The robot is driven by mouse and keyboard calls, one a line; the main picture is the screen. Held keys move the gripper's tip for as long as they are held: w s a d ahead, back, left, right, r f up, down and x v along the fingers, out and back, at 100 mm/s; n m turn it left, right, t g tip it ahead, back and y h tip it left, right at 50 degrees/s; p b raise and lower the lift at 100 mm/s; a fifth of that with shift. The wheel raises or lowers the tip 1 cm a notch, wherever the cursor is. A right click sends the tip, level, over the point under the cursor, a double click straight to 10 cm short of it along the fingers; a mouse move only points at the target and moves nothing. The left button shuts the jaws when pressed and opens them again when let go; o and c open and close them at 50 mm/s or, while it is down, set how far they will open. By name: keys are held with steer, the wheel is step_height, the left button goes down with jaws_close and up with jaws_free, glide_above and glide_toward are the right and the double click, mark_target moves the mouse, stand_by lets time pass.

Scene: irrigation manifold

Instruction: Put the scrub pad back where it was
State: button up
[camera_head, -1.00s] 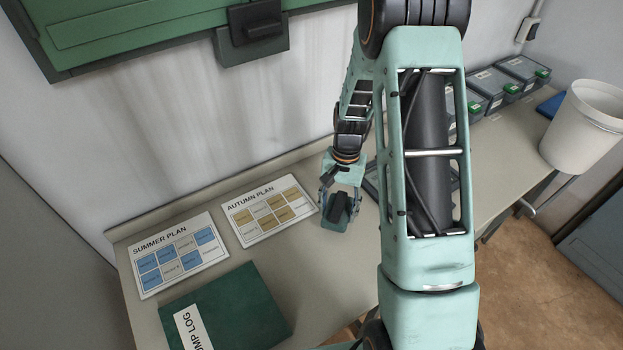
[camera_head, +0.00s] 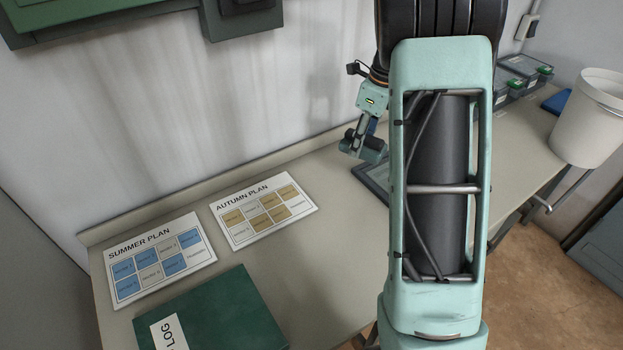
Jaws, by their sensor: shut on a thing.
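My gripper (camera_head: 364,146) is above the worktop near the back wall, just left of my forearm. It is shut on a small dark block, which I take to be the scrub pad (camera_head: 368,148); the fingers cover part of it and its full shape is not clear. It appears held above the surface, by the left edge of a dark-rimmed flat tray (camera_head: 373,184). Most of that tray is hidden behind my arm.
The worktop (camera_head: 330,240) carries a summer plan sheet (camera_head: 160,258), an autumn plan sheet (camera_head: 264,211) and a green log book (camera_head: 215,315). Lidded boxes (camera_head: 525,68), a flat blue item (camera_head: 557,102) and a white bucket (camera_head: 590,120) are at right. My arm blocks the middle.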

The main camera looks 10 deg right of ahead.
steer(key=shift+w+a, duration=0.1)
steer(key=shift+w, duration=0.05)
steer(key=w+a+f, duration=0.4)
steer(key=w+a, duration=0.1)
steer(key=a, duration=0.3)
glide_above(309, 173)
steer(key=s+d, duration=0.1)
steer(key=d, duration=0.1)
steer(key=f, duration=0.4)
steer(key=shift+a+f, duration=0.1)
steer(key=shift+a, duration=0.15)
steer(key=shift+w+a+f, duration=0.3)
steer(key=shift+a+f, duration=0.15)
steer(key=shift+f, duration=0.2)
steer(key=shift+a+f, duration=0.1)
steer(key=shift+f, duration=1.55)
steer(key=shift+f, duration=0.15)
steer(key=o, duration=1.3)
steer(key=shift+c, duration=0.2)
steer(key=shift+o, duration=0.3)
